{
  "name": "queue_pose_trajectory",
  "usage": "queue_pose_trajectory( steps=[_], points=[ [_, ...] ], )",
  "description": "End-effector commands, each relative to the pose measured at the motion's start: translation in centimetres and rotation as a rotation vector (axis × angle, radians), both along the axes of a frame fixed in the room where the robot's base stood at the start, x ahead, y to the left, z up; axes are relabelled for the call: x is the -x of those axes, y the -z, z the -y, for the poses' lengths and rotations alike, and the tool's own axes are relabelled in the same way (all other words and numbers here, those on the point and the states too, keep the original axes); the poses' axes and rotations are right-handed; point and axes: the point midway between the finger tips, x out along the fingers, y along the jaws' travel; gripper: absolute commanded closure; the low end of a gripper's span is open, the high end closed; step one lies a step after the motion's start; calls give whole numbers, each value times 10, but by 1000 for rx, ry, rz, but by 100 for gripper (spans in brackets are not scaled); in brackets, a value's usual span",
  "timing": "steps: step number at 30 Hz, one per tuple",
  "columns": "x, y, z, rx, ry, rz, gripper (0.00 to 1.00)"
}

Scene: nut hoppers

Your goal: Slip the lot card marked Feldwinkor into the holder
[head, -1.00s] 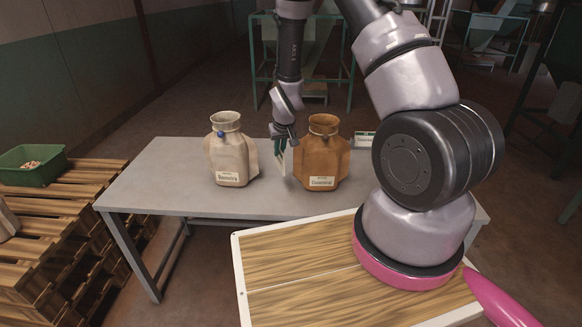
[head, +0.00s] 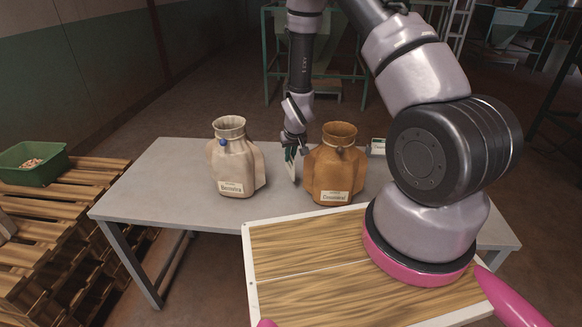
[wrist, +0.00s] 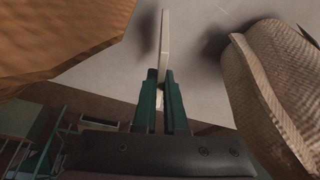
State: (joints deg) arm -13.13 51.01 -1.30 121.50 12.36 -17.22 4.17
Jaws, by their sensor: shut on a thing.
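My gripper (head: 292,150) is just above the grey table, between a pale bag and a brown bag. In the wrist view its two green fingers (wrist: 162,100) are shut on a thin pale card (wrist: 165,42), seen nearly edge-on and upright; its marking cannot be read. The card (head: 293,171) also shows in the head view, close to the brown bag's left side. A small green-and-white labelled piece (head: 378,146) stands behind the brown bag, partly hidden by my arm; I cannot tell whether it is the holder.
The pale bag (head: 233,160) and the brown bag (head: 336,165) bear printed labels and flank my gripper closely. The table (head: 150,195) is clear at its left end. A green bin (head: 30,165) sits on wooden pallets (head: 60,215) at left. Frames stand behind.

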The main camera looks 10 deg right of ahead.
Motion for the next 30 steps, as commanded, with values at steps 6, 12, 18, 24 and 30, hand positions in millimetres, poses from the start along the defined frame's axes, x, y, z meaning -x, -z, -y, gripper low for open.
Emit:
queue_pose_trajectory(
  steps=[6,12,18,24,30],
  points=[
    [1,26,0,0,0,-3,100],
    [0,43,0,0,1,1,100],
    [0,42,0,0,1,1,100],
    [0,45,0,0,0,1,61],
    [0,45,0,0,0,1,61]
  ],
)
